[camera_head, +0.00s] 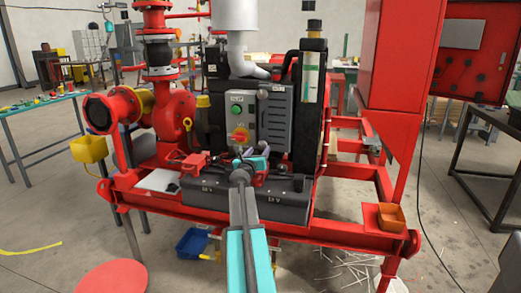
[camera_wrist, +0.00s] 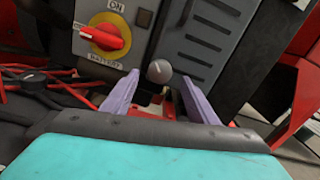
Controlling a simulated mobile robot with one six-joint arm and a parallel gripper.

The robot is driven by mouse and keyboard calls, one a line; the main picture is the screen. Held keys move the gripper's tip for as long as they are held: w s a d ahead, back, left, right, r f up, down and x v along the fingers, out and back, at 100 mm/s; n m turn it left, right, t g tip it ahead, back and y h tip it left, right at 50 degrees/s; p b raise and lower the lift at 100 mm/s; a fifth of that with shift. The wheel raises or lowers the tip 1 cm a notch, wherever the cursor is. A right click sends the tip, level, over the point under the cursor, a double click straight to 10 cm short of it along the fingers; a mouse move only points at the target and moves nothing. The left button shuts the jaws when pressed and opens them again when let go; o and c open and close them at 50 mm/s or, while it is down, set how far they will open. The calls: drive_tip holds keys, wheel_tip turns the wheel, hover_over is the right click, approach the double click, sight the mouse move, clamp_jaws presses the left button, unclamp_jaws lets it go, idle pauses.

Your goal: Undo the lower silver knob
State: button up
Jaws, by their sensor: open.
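A grey-silver round knob (camera_wrist: 159,71) shows in the wrist view below the control box's right part. I take it as the lower silver knob. My gripper (camera_wrist: 159,79) is open, with one pale purple finger on each side of the knob. Small gaps show between the knob and the fingertips; whether either finger touches it I cannot tell. In the head view my gripper (camera_head: 254,160) is at the bottom of the grey control box (camera_head: 271,118), and my own arm hides the lower knob. A small silver fitting (camera_head: 262,94) shows higher on the box.
A red rotary switch on a yellow plate (camera_wrist: 105,38) sits up and left of the knob. Red and black cables (camera_wrist: 40,85) run at the left. Black batteries (camera_head: 290,190) lie below my gripper.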

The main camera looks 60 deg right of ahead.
sight(262, 146)
drive_tip(key=shift+x, duration=1.8)
drive_tip(key=c, duration=1.1)
